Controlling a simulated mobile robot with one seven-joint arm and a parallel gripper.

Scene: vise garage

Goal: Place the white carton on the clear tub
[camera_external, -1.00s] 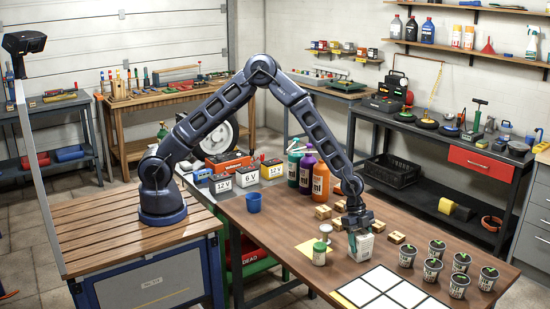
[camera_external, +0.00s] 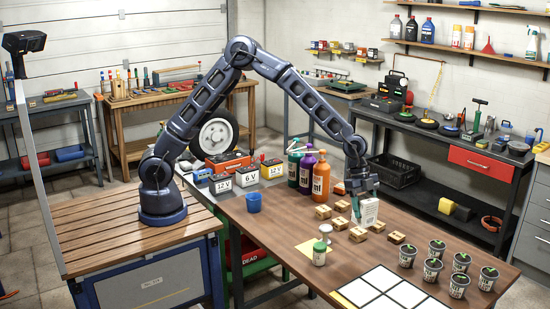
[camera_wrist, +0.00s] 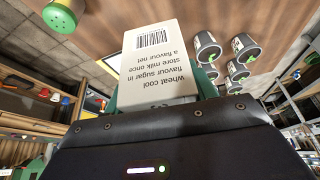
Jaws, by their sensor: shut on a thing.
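The white carton (camera_external: 369,212) is between the fingers of my gripper (camera_external: 362,200), above the wooden table. In the wrist view the carton (camera_wrist: 163,62) shows printed text and a barcode, with the green fingertips of my gripper (camera_wrist: 158,85) closed on its sides. A small pale, see-through-looking container (camera_external: 326,228), perhaps the clear tub, stands to the left of the carton, behind a green-lidded shaker jar (camera_external: 319,254). It is too small to tell its shape well. The shaker's green lid (camera_wrist: 60,14) also shows at the wrist view's upper left.
Several wooden blocks (camera_external: 396,237) lie below and around the carton. Several black pots (camera_external: 432,269) with green tops stand to the right. A white-panelled board (camera_external: 383,293) lies in front.

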